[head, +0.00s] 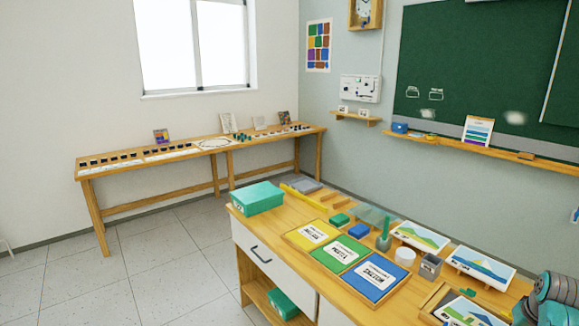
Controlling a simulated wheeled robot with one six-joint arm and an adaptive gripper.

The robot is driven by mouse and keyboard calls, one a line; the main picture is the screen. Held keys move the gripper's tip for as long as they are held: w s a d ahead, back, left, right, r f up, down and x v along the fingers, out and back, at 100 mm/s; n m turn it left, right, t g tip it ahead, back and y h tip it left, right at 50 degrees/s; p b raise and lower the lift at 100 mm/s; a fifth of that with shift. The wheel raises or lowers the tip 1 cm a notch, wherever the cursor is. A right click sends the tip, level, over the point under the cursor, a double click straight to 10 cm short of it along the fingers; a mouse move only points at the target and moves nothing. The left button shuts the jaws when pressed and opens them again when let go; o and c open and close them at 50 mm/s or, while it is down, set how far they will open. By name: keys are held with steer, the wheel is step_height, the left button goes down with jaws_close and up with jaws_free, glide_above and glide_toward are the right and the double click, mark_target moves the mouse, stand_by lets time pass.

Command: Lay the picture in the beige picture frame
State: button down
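A wooden beige-brown frame (432,300) lies at the near right of the desk, cut off by the lower picture edge. A landscape picture (462,312) in green, blue and white shows within or over it; I cannot tell if it lies flat inside. Two more landscape pictures stand tilted behind, one with green hills (420,237) and one with a blue mountain (483,266). I cannot tell which picture is meant. My teal and grey arm shows at the lower right edge, close to the frame; my gripper is not in view.
The wooden desk (290,222) holds a teal box (257,198), yellow, green and blue label cards (340,252), a white round container (405,256), a grey cup (430,266) and a green cactus-like item (383,242). Floor is free left of the desk.

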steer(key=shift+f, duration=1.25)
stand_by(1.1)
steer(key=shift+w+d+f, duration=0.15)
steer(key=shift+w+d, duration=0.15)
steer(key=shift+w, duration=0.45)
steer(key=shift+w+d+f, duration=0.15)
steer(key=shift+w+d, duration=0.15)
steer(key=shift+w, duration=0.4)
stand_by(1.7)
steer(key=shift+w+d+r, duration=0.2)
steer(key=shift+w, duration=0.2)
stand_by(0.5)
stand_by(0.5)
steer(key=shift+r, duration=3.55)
